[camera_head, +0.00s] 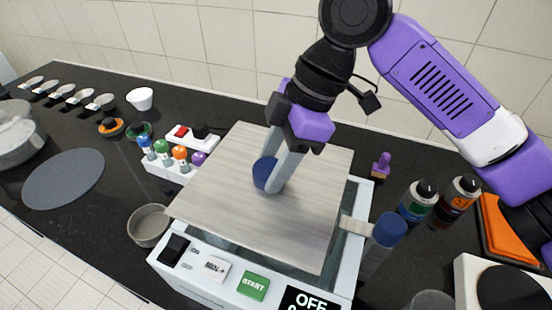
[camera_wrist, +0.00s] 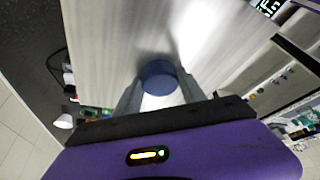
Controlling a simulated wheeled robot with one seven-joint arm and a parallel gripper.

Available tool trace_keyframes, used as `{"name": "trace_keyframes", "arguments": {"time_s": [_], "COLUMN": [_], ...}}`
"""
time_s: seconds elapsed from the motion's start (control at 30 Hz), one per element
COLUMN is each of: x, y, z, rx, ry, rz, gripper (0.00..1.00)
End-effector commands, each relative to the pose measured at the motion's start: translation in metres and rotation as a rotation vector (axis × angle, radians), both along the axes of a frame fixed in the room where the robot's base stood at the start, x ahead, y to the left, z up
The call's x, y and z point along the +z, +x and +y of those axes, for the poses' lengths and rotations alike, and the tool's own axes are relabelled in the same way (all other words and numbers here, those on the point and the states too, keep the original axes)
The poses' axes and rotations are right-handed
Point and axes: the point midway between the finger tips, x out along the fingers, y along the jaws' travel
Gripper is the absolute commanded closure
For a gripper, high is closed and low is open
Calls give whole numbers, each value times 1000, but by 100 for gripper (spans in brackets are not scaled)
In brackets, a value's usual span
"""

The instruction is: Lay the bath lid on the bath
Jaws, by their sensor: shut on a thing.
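The bath lid (camera_head: 234,214) is a flat, light wood-grey square plate with a round blue knob (camera_head: 264,173). My gripper (camera_head: 274,186) is shut on the blue knob, and the wrist view shows the knob (camera_wrist: 158,78) between both fingers. The lid is over the white bath (camera_head: 348,238), turned askew to its rim. Its left and back corners overhang, while a strip of the bath's opening shows along the right and front. I cannot tell whether the lid touches the rim.
A blue-capped piece (camera_head: 390,229) stands at the bath's right side. Bottles (camera_head: 419,199) are farther right. The bath's front has a START button (camera_head: 253,286).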

Motion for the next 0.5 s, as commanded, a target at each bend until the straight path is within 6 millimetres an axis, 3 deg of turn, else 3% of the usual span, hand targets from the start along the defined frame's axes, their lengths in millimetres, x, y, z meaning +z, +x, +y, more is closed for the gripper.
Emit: {"name": "trace_keyframes", "arguments": {"time_s": [0.5], "x": [-44], "y": [0], "z": [1], "rx": [-3], "ry": [2], "rz": [2], "gripper": [100]}}
